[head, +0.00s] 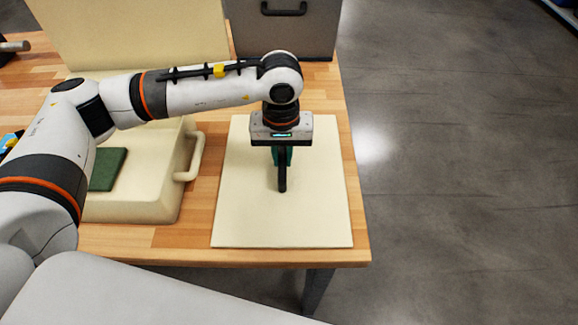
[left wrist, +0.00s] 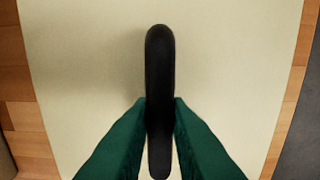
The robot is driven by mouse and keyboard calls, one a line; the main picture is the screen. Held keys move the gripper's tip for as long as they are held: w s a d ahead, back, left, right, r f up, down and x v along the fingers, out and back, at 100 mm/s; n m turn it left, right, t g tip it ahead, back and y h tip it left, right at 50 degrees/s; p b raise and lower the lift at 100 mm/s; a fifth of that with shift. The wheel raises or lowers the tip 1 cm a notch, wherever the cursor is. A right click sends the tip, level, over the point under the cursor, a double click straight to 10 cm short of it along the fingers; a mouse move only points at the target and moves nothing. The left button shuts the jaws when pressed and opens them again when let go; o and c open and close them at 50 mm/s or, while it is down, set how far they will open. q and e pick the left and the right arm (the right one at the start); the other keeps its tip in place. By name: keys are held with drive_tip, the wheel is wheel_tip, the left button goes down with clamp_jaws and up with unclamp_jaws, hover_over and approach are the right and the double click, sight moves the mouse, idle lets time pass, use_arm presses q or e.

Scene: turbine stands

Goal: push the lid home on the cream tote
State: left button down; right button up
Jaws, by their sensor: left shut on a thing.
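A cream tote-like box (head: 150,208) with a cream side handle and a dark green square patch on its top stands at the left of the table, partly behind my left arm. A flat cream panel (head: 315,215) lies to its right; I cannot tell whether it is the lid. My left gripper (head: 282,165), with green fingers, is above the panel's middle, shut on a black bar-shaped handle (head: 282,184). In the left wrist view the black handle (left wrist: 160,65) stands between the fingertips (left wrist: 160,103), over the panel (left wrist: 85,70). Whether the handle joins the panel is unclear. My right gripper is out of view.
The wooden table (head: 195,236) ends just in front of the panel and to its right. A grey case (head: 310,38) with a black handle and a tall cream board or box (head: 120,35) stand at the back. Bare floor (head: 460,180) is on the right.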

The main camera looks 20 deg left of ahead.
sight(282, 156)
use_arm(q)
drive_tip(key=shift+r, duration=0.1)
wheel_tip(282, 156, up, 13)
drive_tip(key=p, duration=0.4)
drive_tip(key=shift+p, duration=0.4)
idle(0.4)
